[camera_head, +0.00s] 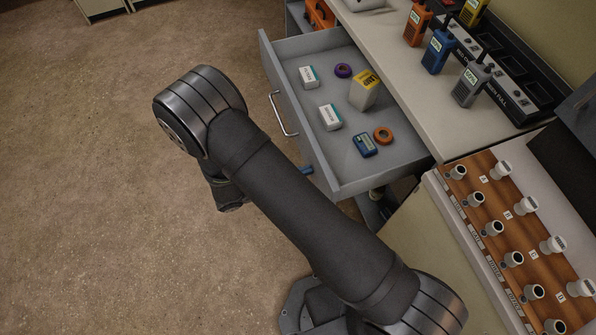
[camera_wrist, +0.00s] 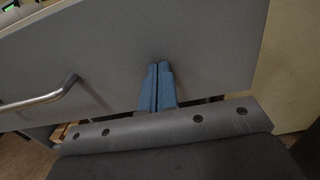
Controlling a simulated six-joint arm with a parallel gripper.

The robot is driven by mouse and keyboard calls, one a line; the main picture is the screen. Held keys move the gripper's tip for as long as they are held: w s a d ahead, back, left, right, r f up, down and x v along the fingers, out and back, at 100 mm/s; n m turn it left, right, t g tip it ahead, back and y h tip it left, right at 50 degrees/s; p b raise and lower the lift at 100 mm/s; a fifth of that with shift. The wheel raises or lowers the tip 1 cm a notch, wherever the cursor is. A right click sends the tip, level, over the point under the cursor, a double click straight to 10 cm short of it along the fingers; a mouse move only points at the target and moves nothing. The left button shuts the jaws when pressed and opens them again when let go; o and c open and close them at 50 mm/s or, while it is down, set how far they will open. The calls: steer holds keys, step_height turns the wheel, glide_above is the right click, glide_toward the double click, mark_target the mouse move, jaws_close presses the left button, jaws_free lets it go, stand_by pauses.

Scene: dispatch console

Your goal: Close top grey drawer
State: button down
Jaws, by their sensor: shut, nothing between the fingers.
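The grey drawer (camera_head: 349,184) is pulled out from the desk in the head view, with its silver handle (camera_head: 283,114) on the front face. In the wrist view its grey front panel (camera_wrist: 205,50) fills much of the picture, with the handle (camera_wrist: 42,100) at the left. My gripper (camera_wrist: 158,72) is shut and empty, its blue fingertips close together in front of the panel, right of the handle. I cannot tell whether the tips touch it. In the head view my arm hides most of the gripper; a little blue (camera_head: 307,170) shows beside the drawer front.
The drawer holds white boxes (camera_head: 330,117), a yellow-topped box (camera_head: 365,90), a blue device (camera_head: 365,144) and tape rolls (camera_head: 383,135). Radios (camera_head: 438,50) stand on the desktop above. A wooden panel with knobs (camera_head: 515,230) is at the right. The floor at left is clear.

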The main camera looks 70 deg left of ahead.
steer(key=w, duration=2.8)
steer(key=shift+w, duration=1.1)
steer(key=shift+w+a+r, duration=0.1)
glide_above(352, 164)
